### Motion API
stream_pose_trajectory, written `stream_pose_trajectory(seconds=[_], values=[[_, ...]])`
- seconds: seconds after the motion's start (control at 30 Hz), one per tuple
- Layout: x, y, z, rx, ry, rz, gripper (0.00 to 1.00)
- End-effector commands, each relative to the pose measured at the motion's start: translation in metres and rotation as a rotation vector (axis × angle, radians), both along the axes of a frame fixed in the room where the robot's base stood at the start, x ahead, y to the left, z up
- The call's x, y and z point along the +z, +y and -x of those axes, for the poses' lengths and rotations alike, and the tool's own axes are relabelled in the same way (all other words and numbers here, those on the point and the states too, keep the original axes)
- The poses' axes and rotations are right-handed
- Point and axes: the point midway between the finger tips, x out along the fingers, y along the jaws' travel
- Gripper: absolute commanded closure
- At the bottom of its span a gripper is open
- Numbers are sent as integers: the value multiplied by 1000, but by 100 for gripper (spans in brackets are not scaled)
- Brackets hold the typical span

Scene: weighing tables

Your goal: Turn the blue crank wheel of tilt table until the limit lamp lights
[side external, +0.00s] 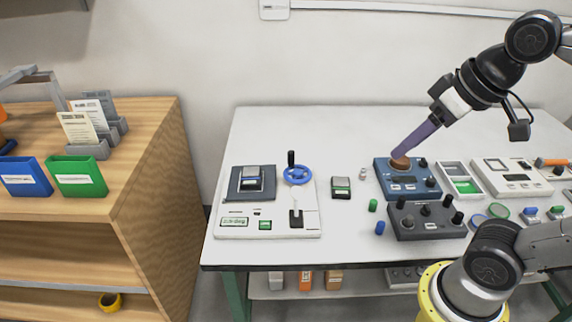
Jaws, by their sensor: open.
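The tilt table is a white base unit (228,205) at the left of the white table. Its blue crank wheel (297,175) is at its upper right, with a black upright handle (291,158) at the rim. A dark platform (237,190) on it carries a grey and blue block (251,177). Its front has a green display (234,221), a green part (265,225) and a lever (296,216). I cannot make out a lit limit lamp. My gripper (402,153) points down-left, open, well right of the wheel, with its tip at a brown round thing (401,163); contact is unclear.
The brown thing is on a blue instrument (383,178). A dark grey knobbed box (410,226) stands in front of it. A wooden shelf (160,170) is at left.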

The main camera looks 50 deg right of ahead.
Motion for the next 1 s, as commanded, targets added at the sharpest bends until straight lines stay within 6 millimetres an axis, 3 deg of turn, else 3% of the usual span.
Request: stream_pose_trajectory(seconds=[0.1, 0.2, 0.33, 0.47, 0.63, 0.77, 1.0], values=[[32, -3, -38, -42, 27, -15, 43], [51, -6, -71, -76, 58, -27, 43], [65, -13, -119, -121, 103, -40, 43], [67, -21, -167, -162, 152, -50, 43], [51, -35, -230, -212, 221, -62, 43], [25, -47, -275, -245, 276, -68, 43], [-48, -71, -339, -289, 384, -75, 43]])
